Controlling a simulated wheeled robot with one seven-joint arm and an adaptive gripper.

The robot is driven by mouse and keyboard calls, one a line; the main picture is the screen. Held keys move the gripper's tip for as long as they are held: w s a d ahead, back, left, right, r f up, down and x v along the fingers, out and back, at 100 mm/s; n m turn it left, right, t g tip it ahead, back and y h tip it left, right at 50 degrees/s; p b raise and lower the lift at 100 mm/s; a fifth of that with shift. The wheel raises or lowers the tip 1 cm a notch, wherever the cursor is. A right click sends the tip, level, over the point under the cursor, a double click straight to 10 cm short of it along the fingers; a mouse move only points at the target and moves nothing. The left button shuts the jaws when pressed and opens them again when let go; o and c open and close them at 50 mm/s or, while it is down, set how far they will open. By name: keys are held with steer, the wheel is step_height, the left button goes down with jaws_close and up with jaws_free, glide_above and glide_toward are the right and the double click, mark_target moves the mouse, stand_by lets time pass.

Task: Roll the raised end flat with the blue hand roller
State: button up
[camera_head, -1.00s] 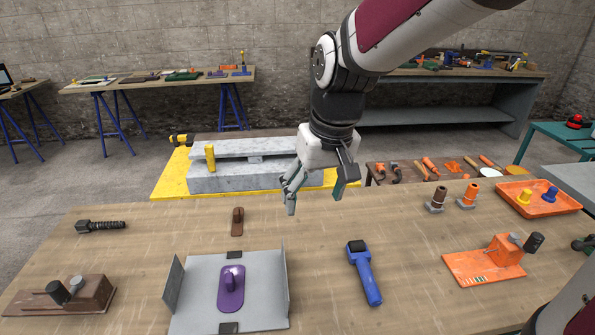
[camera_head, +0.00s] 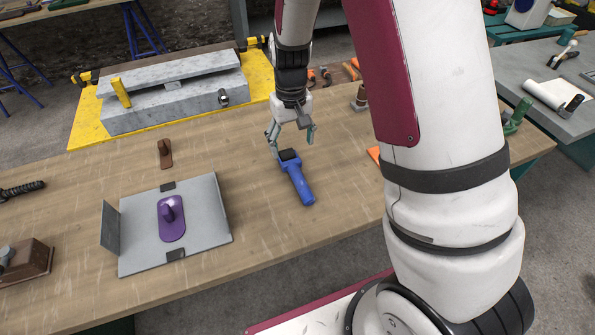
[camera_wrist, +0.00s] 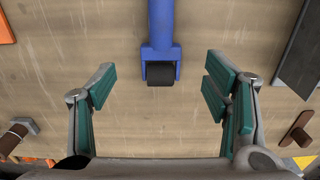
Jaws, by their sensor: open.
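The blue hand roller (camera_head: 300,184) lies on the wooden table, its black roller end toward my gripper. It also shows in the wrist view (camera_wrist: 160,35), top centre. My gripper (camera_head: 291,147) is open and empty above the roller's black end; in the wrist view its green-padded fingers (camera_wrist: 160,88) stand wide on either side of the roller's line, apart from it.
A small brown handled piece (camera_head: 165,153) lies behind the sheet. A black threaded bar (camera_head: 22,189) and a brown block (camera_head: 25,262) are at the left. A yellow mat with stone slabs (camera_head: 175,95) lies beyond the table. The tabletop between sheet and roller is clear.

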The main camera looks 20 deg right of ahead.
mark_target(291, 162)
steer(key=shift+w+a+f+p, duration=0.1)
steer(key=shift+f+p, duration=0.2)
steer(key=shift+f, duration=1.6)
steer(key=shift+w+f+p, duration=0.1)
steer(key=shift+f+p, duration=0.2)
steer(key=shift+f, duration=1.6)
steer(key=c, duration=1.3)
steer(key=shift+r, duration=0.15)
steer(key=shift+c, duration=0.2)
steer(key=shift+w+r, duration=0.1)
steer(key=shift+r, duration=0.45)
step_height(291, 162, up, 2)
steer(key=shift+b, duration=0.45)
steer(key=s, duration=0.5)
steer(key=s+r, duration=0.1)
steer(key=s, duration=1)
steer(key=shift+s+a+r, duration=0.1)
steer(key=shift+a+r, duration=0.15)
steer(key=shift+r, duration=0.1)
